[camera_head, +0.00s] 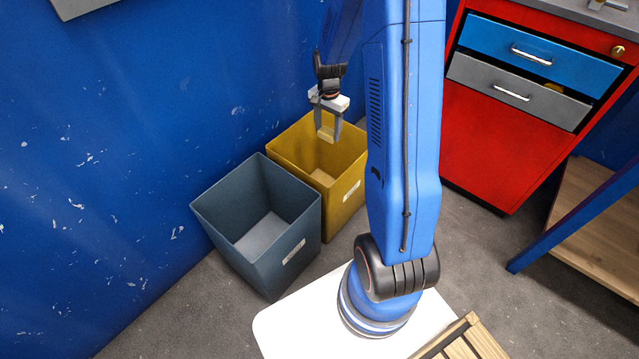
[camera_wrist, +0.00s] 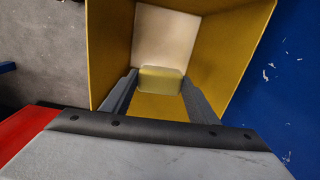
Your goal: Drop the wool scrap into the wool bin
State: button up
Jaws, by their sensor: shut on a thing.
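My gripper (camera_head: 327,123) is shut on a small pale yellow block, the wool scrap (camera_head: 326,134). It holds the scrap over the open top of the yellow bin (camera_head: 346,196), which has a white label on its front. In the wrist view the scrap (camera_wrist: 161,81) sits between the two grey fingertips, with the yellow bin's walls (camera_wrist: 235,40) around it and a pale patch on the bin floor beyond. The label is too small to read, so I cannot tell which bin is for wool.
A grey bin (camera_head: 286,262) stands beside the yellow one, in front of it to the left. The blue wall (camera_head: 120,150) runs close behind both bins. A red cabinet (camera_head: 490,150) with blue and grey drawers stands at the right. A wooden shelf (camera_head: 590,220) is at the far right.

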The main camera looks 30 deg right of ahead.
jog(key=shift+f, duration=1.3)
jog(key=o, duration=1.1)
notch_tip(320, 180, up, 17)
jog(key=shift+r, duration=0.2)
